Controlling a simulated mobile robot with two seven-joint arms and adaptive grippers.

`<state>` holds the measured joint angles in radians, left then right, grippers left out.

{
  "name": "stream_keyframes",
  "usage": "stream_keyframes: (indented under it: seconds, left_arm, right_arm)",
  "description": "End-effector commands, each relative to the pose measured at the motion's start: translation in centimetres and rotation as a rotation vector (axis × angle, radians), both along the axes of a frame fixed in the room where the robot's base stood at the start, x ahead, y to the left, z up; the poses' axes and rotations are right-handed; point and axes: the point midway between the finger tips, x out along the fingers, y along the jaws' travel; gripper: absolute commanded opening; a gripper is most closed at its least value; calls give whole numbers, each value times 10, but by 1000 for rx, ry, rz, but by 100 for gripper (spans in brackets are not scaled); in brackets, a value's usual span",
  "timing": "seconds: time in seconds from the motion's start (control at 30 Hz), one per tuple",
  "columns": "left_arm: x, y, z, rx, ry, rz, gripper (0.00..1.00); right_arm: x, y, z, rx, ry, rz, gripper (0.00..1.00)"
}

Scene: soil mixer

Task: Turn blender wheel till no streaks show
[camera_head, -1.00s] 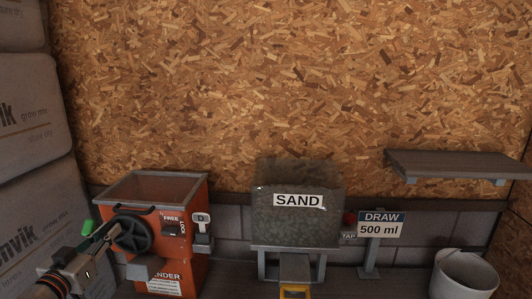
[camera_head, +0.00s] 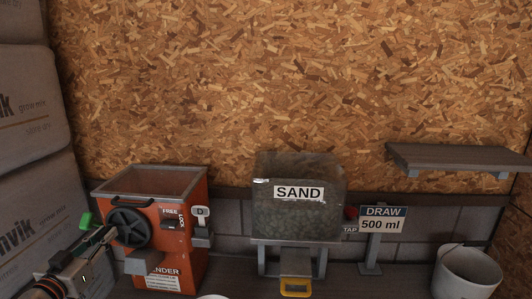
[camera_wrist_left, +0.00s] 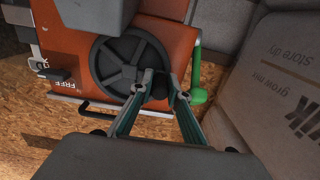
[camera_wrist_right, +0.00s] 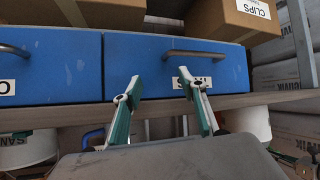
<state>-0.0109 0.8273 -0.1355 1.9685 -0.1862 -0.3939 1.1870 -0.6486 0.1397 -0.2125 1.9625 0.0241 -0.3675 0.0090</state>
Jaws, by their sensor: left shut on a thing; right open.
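The orange blender (camera_head: 178,250) stands at the left on the bench, with an open-looking grey-rimmed hopper on top. Its dark spoked wheel (camera_head: 128,227) is on the front face; it also shows in the left wrist view (camera_wrist_left: 122,66). My left gripper (camera_head: 108,234) reaches in from the left and is shut on the wheel's knob (camera_wrist_left: 159,86), at the rim. I cannot make out streaks in the hopper. My right gripper (camera_wrist_right: 162,88) is open and empty, in front of blue drawers, and is out of the head view.
A green handle (camera_head: 86,220) sticks out beside the wheel. A FREE/LOCK plate (camera_head: 172,218) is on the blender. The SAND bin (camera_head: 298,215), DRAW sign (camera_head: 382,219) and white bucket (camera_head: 467,274) stand to the right. Stacked sacks (camera_head: 30,190) fill the left. Blue drawers (camera_wrist_right: 60,65) face my right gripper.

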Motion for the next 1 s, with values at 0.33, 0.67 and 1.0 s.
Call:
stream_keyframes:
  seconds: [0.33,0.67,1.0]
  left_arm:
    - [0,-4,-6,-4,-2,-8,4]
    - [-1,-15,-27,-7,-2,-10,4]
    - [-1,-17,-25,-6,-8,-10,4]
  right_arm:
    - [-1,0,-5,0,3,0,42]
    - [-3,0,-15,0,7,0,42]
    - [-2,0,-14,0,7,0,42]
